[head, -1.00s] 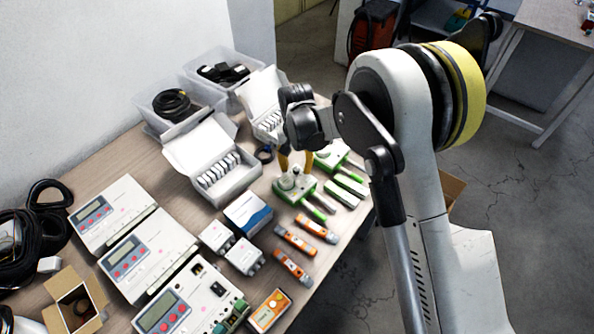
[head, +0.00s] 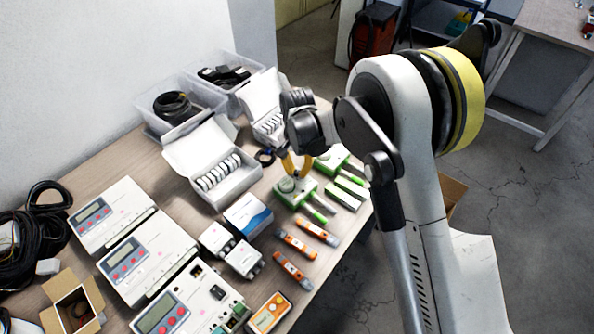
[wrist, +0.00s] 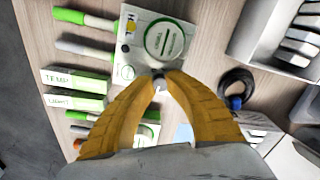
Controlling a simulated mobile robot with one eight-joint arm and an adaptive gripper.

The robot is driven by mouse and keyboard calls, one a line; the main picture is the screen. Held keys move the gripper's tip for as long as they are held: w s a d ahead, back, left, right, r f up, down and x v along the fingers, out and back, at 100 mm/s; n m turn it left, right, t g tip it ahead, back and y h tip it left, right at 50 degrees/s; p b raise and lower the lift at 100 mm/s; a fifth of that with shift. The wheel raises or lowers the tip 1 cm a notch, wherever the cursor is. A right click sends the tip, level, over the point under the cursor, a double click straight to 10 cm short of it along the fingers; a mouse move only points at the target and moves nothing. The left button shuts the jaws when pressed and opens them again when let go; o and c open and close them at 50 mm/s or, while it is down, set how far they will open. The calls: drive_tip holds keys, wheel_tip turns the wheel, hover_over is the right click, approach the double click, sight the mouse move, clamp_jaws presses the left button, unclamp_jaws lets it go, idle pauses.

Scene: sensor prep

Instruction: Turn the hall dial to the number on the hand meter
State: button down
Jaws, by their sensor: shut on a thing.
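The hall unit (wrist: 124,55) is a white and green box with a HALL label and a green-ringed round face, at the top of the wrist view. In the head view the hall unit (head: 313,199) lies near the table's right edge. My gripper (wrist: 160,78) has its yellow fingers together at the unit's near edge, and it comes down from above in the head view (head: 296,175). It is shut on the hall dial, a small knob mostly hidden between the fingertips. The hand meter (head: 270,313), orange with a small screen, lies at the front; its number is too small to read.
A second green unit (head: 334,158) stands just behind. Green-and-white blocks labelled TEMP (wrist: 75,78) and seemingly LIGHT (wrist: 74,102) lie beside the hall unit. An open white box (head: 232,187) and orange pens (head: 296,243) lie near. A dark cable loop (wrist: 240,88) shows at right.

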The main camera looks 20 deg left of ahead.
sight(297, 171)
drive_tip(key=c, duration=1.3)
unclamp_jaws()
wheel_tip(297, 171, up, 12)
